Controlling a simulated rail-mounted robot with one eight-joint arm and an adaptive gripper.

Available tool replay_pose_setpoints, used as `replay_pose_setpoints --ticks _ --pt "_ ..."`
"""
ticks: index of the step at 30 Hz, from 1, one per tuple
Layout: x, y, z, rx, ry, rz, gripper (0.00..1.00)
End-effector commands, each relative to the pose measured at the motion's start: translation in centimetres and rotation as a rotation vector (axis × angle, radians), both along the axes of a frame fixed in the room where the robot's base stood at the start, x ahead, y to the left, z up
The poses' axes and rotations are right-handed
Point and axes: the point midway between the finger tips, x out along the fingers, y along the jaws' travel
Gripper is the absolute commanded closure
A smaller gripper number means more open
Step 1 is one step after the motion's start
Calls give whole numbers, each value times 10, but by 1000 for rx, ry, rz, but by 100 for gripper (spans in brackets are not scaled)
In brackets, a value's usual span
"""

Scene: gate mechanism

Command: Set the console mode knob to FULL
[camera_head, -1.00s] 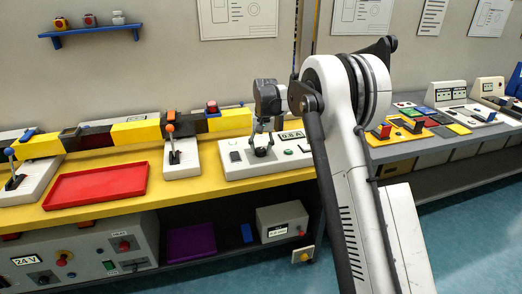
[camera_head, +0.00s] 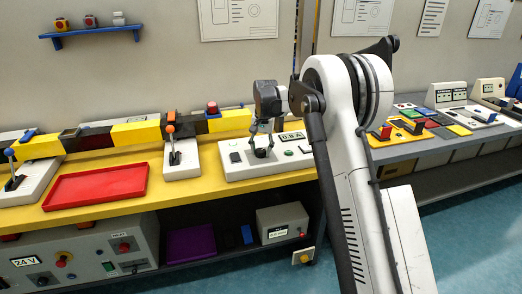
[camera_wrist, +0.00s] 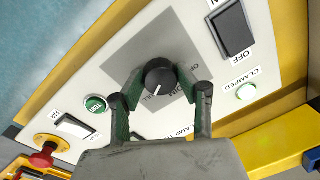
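The black mode knob (camera_wrist: 160,76) sits on a grey plate of the white console (camera_head: 232,171). Its white pointer line points down and slightly left in the wrist view. My gripper (camera_head: 262,152) is over the console; in the wrist view my gripper (camera_wrist: 160,80) has its two fingers on opposite sides of the knob, appearing to close on it.
The wrist view shows a black ON rocker switch (camera_wrist: 232,28), a lit CLAMPED lamp (camera_wrist: 246,92), a green button (camera_wrist: 95,103) and a red emergency stop (camera_wrist: 42,159). A red tray (camera_head: 97,186) and a lever block (camera_head: 182,160) stand left of the console.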

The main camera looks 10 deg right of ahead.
Motion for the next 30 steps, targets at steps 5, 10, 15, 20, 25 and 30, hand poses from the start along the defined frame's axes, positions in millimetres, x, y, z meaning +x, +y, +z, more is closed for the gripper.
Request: replay_pose_setpoints --ticks 5,10,15,20,25,30 --pt "0 0 0 0 0 0 48" --pt "0 0 0 0 0 0 48" --pt "0 -1 7 0 0 1 48" --pt "-1 -2 31 0 0 1 48" --pt "-2 -4 66 0 0 0 48" --pt "-3 -6 96 0 0 0 48"
